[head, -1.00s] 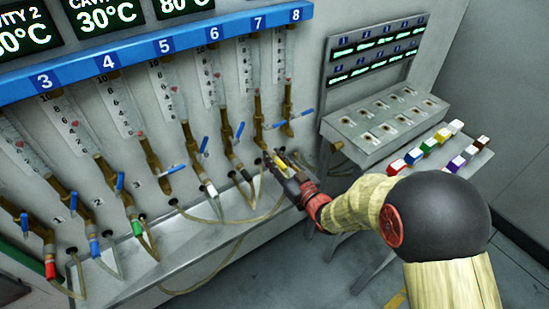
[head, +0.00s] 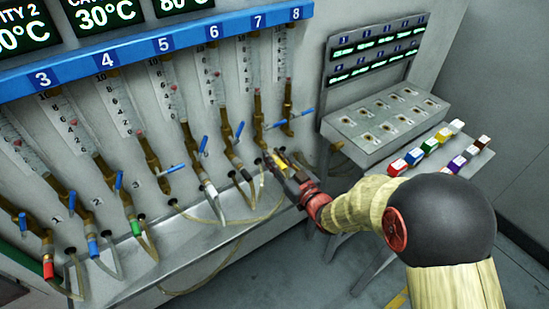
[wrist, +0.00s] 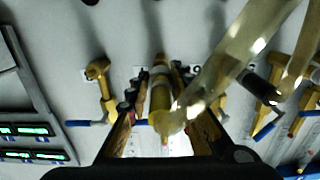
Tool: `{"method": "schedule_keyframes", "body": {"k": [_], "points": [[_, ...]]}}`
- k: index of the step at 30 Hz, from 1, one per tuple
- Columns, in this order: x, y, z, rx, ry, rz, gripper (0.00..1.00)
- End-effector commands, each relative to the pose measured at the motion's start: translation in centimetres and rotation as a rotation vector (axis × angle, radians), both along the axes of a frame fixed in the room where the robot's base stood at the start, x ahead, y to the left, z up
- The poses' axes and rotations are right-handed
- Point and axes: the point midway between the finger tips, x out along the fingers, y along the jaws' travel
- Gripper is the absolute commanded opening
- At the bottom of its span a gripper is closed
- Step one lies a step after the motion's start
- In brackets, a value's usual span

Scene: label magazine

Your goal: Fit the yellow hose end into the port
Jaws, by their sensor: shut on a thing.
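My gripper (head: 274,163) is at the lower end of the brass pipe under number 7, in front of the wall panel. It is shut on the yellow hose end (head: 279,167), whose small yellow part shows between the fingers. In the wrist view the yellow hose end (wrist: 160,100) lies between my two fingers, and its clear hose (wrist: 235,60) runs off to the upper right. The brass pipe (head: 259,125) with a blue valve handle comes down close to the fingertips. The port's mouth is hidden by the fingers, so I cannot tell whether the end touches it or is in it.
Neighbouring pipes carry hoses with red (head: 48,267), blue (head: 93,248), green (head: 136,227) and white (head: 211,191) ends. A metal ledge (head: 190,262) runs below. A grey console (head: 365,140) and a shelf of coloured blocks (head: 430,150) stand to the right.

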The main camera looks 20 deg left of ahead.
Motion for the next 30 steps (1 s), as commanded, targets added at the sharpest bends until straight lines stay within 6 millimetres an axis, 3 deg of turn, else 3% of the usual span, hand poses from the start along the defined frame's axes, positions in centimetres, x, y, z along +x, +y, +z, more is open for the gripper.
{"method": "schedule_keyframes", "body": {"k": [30], "points": [[0.9, 1.0, 0.0, 0.000, -0.001, 0.000, 0.00]]}}
